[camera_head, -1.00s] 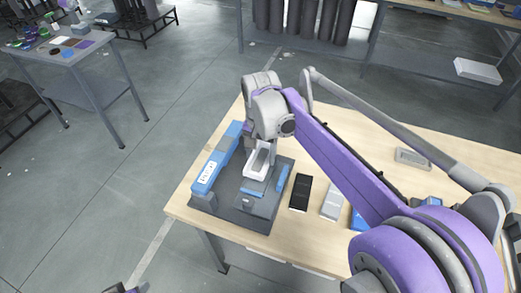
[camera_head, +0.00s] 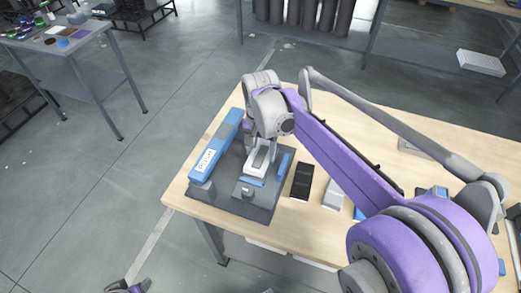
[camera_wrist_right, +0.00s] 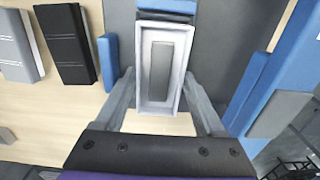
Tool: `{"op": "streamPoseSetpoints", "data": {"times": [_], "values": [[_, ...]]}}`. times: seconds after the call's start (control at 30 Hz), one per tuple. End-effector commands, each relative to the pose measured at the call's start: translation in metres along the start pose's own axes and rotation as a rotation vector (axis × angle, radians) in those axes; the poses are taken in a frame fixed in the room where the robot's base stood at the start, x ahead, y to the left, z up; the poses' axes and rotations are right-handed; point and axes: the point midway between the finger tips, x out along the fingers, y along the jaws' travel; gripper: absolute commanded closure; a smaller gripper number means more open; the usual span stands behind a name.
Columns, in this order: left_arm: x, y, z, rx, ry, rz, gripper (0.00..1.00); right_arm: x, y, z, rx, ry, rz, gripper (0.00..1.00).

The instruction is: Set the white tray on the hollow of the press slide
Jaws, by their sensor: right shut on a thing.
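The white tray (camera_head: 262,158) is a small rectangular tray with raised walls. My right gripper (camera_head: 259,162) is shut on it from above. In the right wrist view, the fingers press on both sides of the tray (camera_wrist_right: 147,55), and a grey bar (camera_wrist_right: 160,65) lies inside it. The tray is over the press, just behind a blue strip (camera_head: 250,182) at the slide. The slide's hollow is hidden, and I cannot tell whether the tray touches it. A dark and purple part at the lower left edge seems to be my left gripper (camera_head: 128,287); its jaws are unclear.
The press has a dark base plate (camera_head: 262,212), a long blue labelled beam (camera_head: 208,160) on the left and a blue rail (camera_head: 284,164) on the right. A black block (camera_head: 302,181) and a grey block (camera_head: 333,195) lie right of it on the wooden table (camera_head: 190,207).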

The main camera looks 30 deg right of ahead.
Motion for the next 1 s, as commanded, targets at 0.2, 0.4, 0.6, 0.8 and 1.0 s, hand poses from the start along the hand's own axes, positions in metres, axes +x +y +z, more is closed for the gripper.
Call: {"op": "streamPoseSetpoints", "data": {"times": [0.2, 0.4, 0.6, 0.8, 1.0], "values": [[0.000, 0.000, 0.000, 0.000, 0.000, 0.000, 0.50, 0.002, 0.000, 0.001, 0.000, 0.000, 0.000, 0.85], [0.000, 0.000, 0.000, 0.000, 0.000, 0.000, 0.50, 0.002, 0.000, 0.001, 0.000, 0.000, 0.000, 0.85], [0.000, 0.000, 0.000, 0.000, 0.000, 0.000, 0.50, 0.003, 0.000, 0.001, 0.000, 0.000, 0.000, 0.85], [0.002, 0.000, 0.002, 0.000, -0.001, 0.000, 0.50, 0.006, 0.000, 0.001, 0.000, 0.000, 0.000, 0.85], [0.004, 0.000, 0.003, 0.000, -0.002, 0.000, 0.50, 0.010, 0.000, 0.001, 0.000, 0.000, 0.000, 0.85]]}}
